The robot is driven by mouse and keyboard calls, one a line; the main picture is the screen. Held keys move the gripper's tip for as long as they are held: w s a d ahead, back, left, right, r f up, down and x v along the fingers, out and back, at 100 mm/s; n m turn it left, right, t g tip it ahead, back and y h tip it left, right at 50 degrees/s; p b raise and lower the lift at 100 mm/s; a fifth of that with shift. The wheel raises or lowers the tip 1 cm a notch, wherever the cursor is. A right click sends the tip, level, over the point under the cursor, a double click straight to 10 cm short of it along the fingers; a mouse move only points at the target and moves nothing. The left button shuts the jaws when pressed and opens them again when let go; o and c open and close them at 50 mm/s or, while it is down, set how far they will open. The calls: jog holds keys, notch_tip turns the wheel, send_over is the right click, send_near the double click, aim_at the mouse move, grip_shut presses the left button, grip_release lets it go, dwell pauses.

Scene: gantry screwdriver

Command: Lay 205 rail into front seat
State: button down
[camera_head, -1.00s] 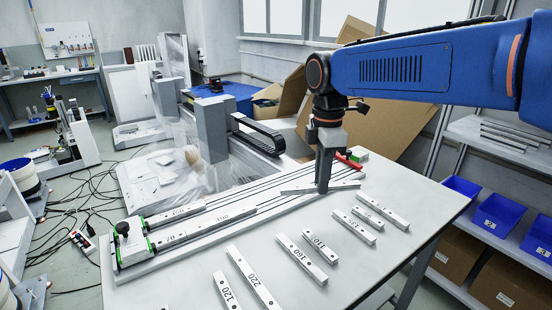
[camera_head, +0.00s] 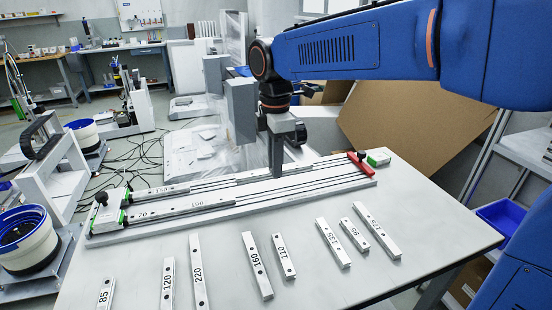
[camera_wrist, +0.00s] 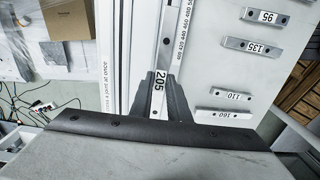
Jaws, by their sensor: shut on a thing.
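The 205 rail (camera_wrist: 159,82) is a pale bar with a black number. My gripper (camera_wrist: 158,98) is shut on it, one dark finger on each side. In the head view my gripper (camera_head: 277,172) points down over the middle of the long fixture (camera_head: 240,208). The rail runs roughly along the fixture in the wrist view, slightly tilted against the printed scale. I cannot tell whether it touches the seat. The front seat holds the 70 rail (camera_head: 145,215) and the 190 rail (camera_head: 198,206) at its left. The rear row holds the 150 rail (camera_head: 165,191).
Several loose rails, such as 160 (camera_head: 257,265) and 135 (camera_head: 333,242), lie on the table in front.

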jog(key=shift+f, duration=2.45)
jog(key=shift+f, duration=0.55)
jog(key=c, duration=1.6)
grip_release()
notch_tip(320, 180, up, 17)
jog(key=shift+r, duration=0.2)
jog(key=shift+r, duration=0.1)
notch_tip(320, 180, up, 7)
send_over(275, 194)
jog(key=shift+w, duration=0.1)
